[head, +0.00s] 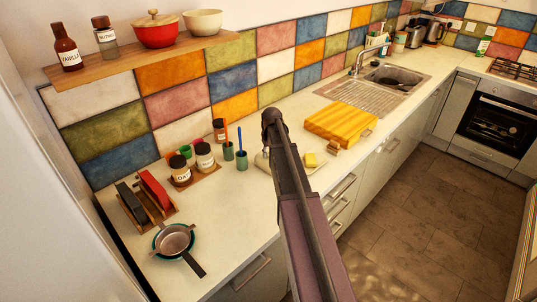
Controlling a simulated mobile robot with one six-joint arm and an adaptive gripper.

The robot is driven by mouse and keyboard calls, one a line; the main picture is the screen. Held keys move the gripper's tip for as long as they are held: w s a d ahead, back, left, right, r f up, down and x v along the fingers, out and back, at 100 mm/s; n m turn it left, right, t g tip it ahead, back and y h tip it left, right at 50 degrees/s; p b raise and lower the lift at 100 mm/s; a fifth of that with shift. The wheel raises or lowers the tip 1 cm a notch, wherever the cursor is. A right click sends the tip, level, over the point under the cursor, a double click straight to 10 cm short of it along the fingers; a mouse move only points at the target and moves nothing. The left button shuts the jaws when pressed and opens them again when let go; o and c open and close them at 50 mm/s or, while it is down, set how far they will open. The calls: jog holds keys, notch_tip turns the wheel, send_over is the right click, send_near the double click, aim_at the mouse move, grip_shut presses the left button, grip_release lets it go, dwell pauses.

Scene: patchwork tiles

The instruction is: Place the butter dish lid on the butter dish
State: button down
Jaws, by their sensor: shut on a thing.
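A yellow block of butter (310,159) sits on a pale, flat dish (318,168), which looks like the butter dish, on the counter. My arm (300,210) crosses in front of the dish and hides its middle part. A small pale piece shows at the left edge of the arm; I cannot tell whether it is the dish or another thing. I cannot make out the butter dish lid. My gripper is not visible; the arm's dark joint is at the top, in front of the tiles.
A yellow wooden box or board (340,122) stands right of the dish, before the sink (395,80). Cups with utensils (241,158) and jars (205,157) stand left. A pan (174,240) and rack (150,200) are at the near left. Counter in front of the jars is clear.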

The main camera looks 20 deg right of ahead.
jog(key=shift+r+p, duration=1.35)
jog(key=shift+r, duration=0.15)
jog(key=s+r+p, duration=0.1)
jog(key=s, duration=1.5)
jog(key=shift+a+r, duration=0.15)
jog(key=shift+r, duration=0.05)
jog(key=w+d+r+m+p, duration=0.1)
jog(key=w+d+m, duration=0.3)
jog(key=d, duration=0.4)
jog(key=w+d+r+m+h+p, duration=0.1)
jog(key=w+d+r+m+p, duration=0.1)
jog(key=w+d+m, duration=0.3)
jog(key=w+d+p, duration=0.1)
jog(key=d, duration=0.3)
jog(key=shift+w+d+r+g, duration=0.15)
jog(key=shift+r+g, duration=0.15)
jog(key=shift+f, duration=0.15)
notch_tip(320, 180, down, 6)
jog(key=b, duration=0.7)
jog(key=shift+f, duration=0.25)
jog(key=shift+f, duration=0.1)
